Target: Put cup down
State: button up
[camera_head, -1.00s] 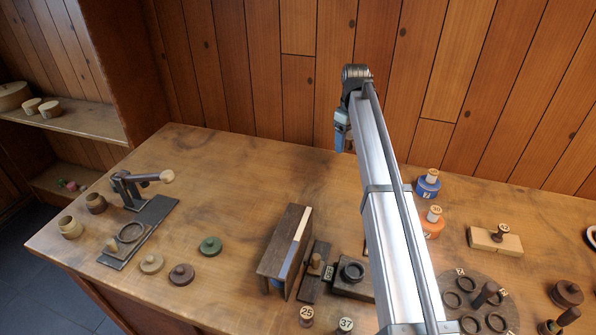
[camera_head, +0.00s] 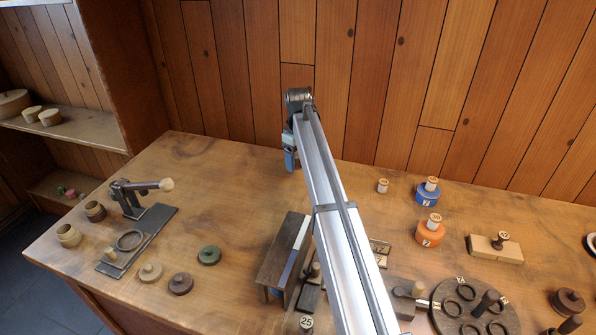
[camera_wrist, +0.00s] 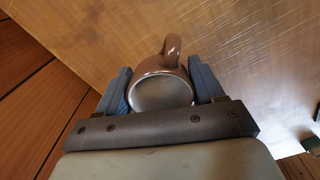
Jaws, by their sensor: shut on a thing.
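A brown cup with a looped handle (camera_wrist: 160,93) sits between the two blue-grey fingers of my gripper (camera_wrist: 160,80) in the wrist view. The fingers are shut on its sides, and the handle points away from the wrist. The wooden bench top (camera_wrist: 215,30) lies beyond the cup; the gap between them cannot be told. In the head view my gripper (camera_head: 290,158) hangs near the back of the bench, by the plank wall. The cup cannot be made out there.
Bare bench (camera_head: 220,165) lies left of my gripper. A lever press (camera_head: 135,205) stands at the left, with a green knobbed disc (camera_head: 209,255) nearby. A small wooden stand (camera_head: 278,262) is at front centre. Blue (camera_head: 426,195) and orange (camera_head: 429,233) spools stand right of my arm.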

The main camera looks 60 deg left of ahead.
aim_at(298, 179)
jog(key=shift+f, duration=2.35)
jog(key=shift+f, duration=0.1)
jog(key=o, duration=1.1)
notch_tip(298, 179, up, 12)
jog(key=shift+r, duration=0.15)
